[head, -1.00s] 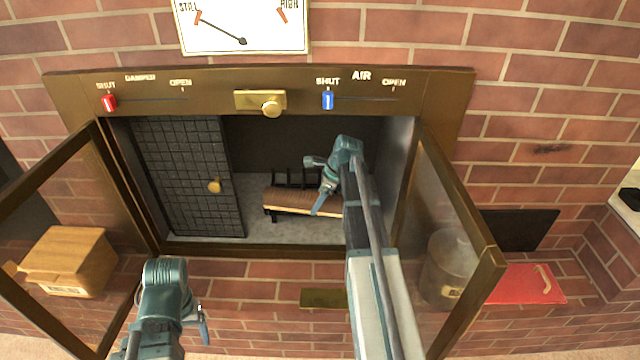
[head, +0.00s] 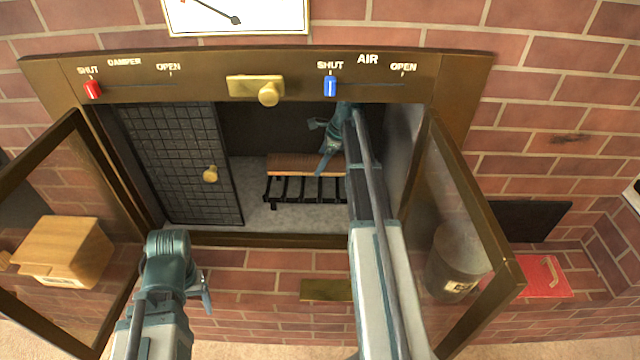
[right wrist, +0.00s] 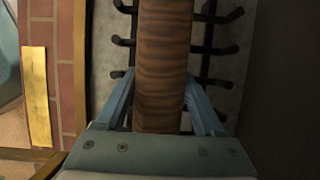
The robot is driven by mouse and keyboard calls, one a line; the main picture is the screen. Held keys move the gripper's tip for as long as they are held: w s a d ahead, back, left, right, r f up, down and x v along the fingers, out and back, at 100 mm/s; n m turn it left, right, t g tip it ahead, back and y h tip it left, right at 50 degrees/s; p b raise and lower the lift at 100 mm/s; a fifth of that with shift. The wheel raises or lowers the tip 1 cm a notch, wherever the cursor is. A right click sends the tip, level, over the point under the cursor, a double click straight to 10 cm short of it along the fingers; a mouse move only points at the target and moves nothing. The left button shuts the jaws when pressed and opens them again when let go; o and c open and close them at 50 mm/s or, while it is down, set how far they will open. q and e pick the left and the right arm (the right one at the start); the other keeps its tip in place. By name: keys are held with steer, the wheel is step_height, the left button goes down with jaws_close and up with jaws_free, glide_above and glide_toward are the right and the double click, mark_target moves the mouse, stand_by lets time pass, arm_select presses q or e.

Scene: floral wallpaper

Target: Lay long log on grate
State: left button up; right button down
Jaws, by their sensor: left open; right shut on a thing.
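The long log (head: 298,163) is brown and lies crosswise at the back of the black grate (head: 300,190) inside the firebox. Black bars of the grate stick out on both sides of the log (right wrist: 162,65) in the right wrist view. My right gripper (head: 325,158) reaches into the firebox and is shut on the log near its right part; its two blue fingers flank the log in the right wrist view (right wrist: 158,100). Whether the log rests on the bars or is just above them I cannot tell. My left gripper (head: 206,298) is open and empty, outside in front of the firebox.
Two glass doors stand open, left (head: 75,215) and right (head: 470,235). A black grid panel (head: 170,150) with a brass knob covers the firebox's left. Blue (head: 330,86) and red (head: 93,89) sliders sit above. A wooden box (head: 65,245) and dark canister (head: 452,262) show through the glass.

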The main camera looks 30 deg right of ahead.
mark_target(316, 185)
arm_select(q)
steer(key=shift+f+b, duration=0.9)
steer(key=shift+f, duration=0.6)
arm_select(e)
steer(key=shift+f, duration=1.45)
step_height(316, 185, down, 4)
steer(key=b, duration=0.4)
arm_select(q)
step_height(316, 185, down, 4)
steer(key=shift+r, duration=0.15)
arm_select(e)
steer(key=shift+r, duration=0.15)
jaws_free()
